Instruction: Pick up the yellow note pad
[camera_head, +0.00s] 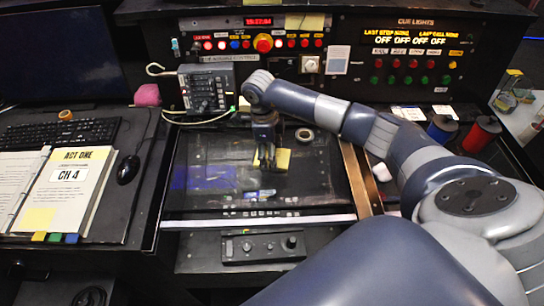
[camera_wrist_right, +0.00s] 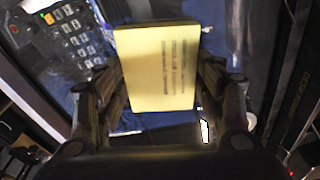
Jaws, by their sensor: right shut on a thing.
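The yellow note pad (camera_wrist_right: 158,70) fills the middle of the right wrist view, with a few dark lines of writing on its face. My right gripper (camera_wrist_right: 160,95) is shut on it, one finger against each side edge. In the head view the right gripper (camera_head: 266,160) points down over the dark desk panel, and part of the note pad (camera_head: 283,160) shows beside its fingers. I cannot tell whether the pad is clear of the surface. My left gripper is in neither view.
A grey keypad box (camera_head: 207,88) with a cable stands behind left of the gripper. A tape roll (camera_head: 305,135) lies close on its right. A script binder (camera_head: 68,190), black mouse (camera_head: 129,168) and keyboard (camera_head: 60,134) are at left. Blue (camera_head: 442,129) and red (camera_head: 481,134) spools stand at right.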

